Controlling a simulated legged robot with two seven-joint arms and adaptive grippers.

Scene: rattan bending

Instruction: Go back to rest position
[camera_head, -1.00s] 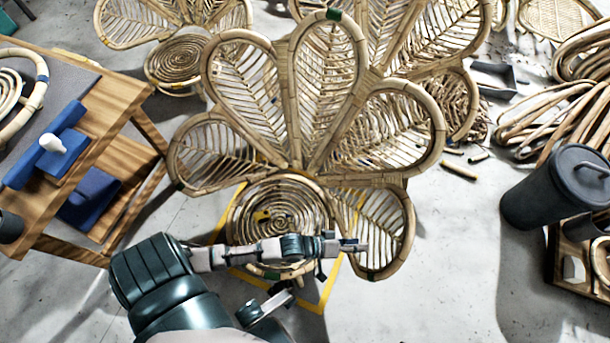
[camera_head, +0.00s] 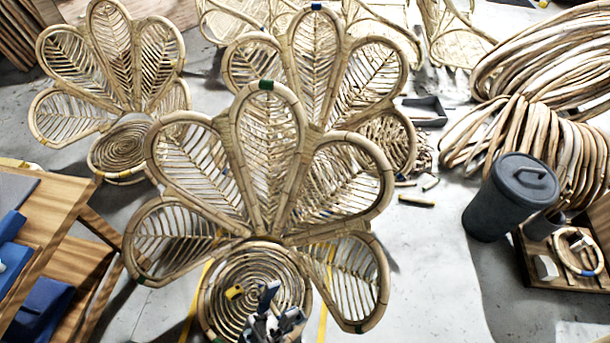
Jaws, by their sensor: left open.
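A large rattan chair with a petal-shaped back (camera_head: 268,165) stands in the middle of the camera_head view. The rest of the left arm is out of the picture. My right gripper is not in view.
A wooden workbench (camera_head: 50,235) with blue items stands at the left. More rattan chairs (camera_head: 110,60) stand behind. A dark lidded bin (camera_head: 507,198), a wooden crate and coiled rattan (camera_head: 545,140) are at the right. Grey floor (camera_head: 425,270) is clear between chair and bin.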

